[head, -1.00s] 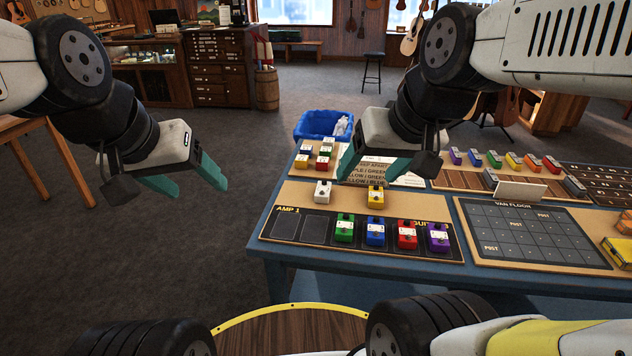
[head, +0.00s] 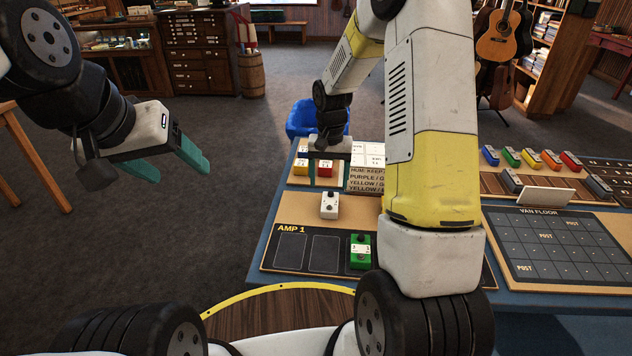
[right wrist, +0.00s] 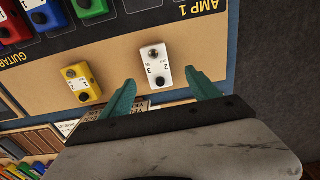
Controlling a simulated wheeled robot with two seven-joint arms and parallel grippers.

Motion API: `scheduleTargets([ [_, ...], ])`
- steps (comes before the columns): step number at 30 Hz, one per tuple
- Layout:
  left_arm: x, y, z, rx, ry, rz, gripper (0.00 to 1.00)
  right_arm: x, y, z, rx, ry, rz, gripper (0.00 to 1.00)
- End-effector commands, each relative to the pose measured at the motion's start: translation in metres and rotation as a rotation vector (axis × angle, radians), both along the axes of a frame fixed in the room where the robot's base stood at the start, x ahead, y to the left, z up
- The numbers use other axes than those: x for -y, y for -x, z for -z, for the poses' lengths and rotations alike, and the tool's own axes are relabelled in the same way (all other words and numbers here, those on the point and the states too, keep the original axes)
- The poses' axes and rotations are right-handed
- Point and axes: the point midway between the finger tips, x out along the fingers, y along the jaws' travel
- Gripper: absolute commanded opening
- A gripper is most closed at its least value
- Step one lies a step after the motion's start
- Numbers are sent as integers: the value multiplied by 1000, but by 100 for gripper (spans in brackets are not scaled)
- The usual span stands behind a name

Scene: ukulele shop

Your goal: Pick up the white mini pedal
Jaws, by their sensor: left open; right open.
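The white mini pedal (head: 329,205) stands on the tan board of the blue table, just behind the AMP 1 panel. In the right wrist view the white pedal (right wrist: 155,64) lies just beyond my fingertips, roughly centred between them. My right gripper (right wrist: 162,79) is open and empty, with the pedal apart from it. In the head view my right gripper (head: 329,157) is behind the pedal, its fingers hard to make out. My left gripper (head: 182,165) is open and empty over the floor, left of the table.
A yellow pedal (right wrist: 82,82) stands beside the white one in the right wrist view. A green pedal (head: 360,251) sits on the AMP 1 panel (head: 290,250). Small pedals stand behind, near a blue bin (head: 302,119). My right arm hides the table's middle.

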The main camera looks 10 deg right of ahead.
Motion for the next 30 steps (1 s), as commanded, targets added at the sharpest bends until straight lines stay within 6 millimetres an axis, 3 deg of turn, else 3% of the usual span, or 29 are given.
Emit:
scheduleTargets([
  [20,0,0,0,0,0,0,67,8,-1,83,-15,3,5,71],
  [29,0,0,0,0,0,0,67,8,-2,88,-11,3,5,71],
  [30,0,0,0,0,0,0,67,8,-2,88,-11,3,5,67],
])
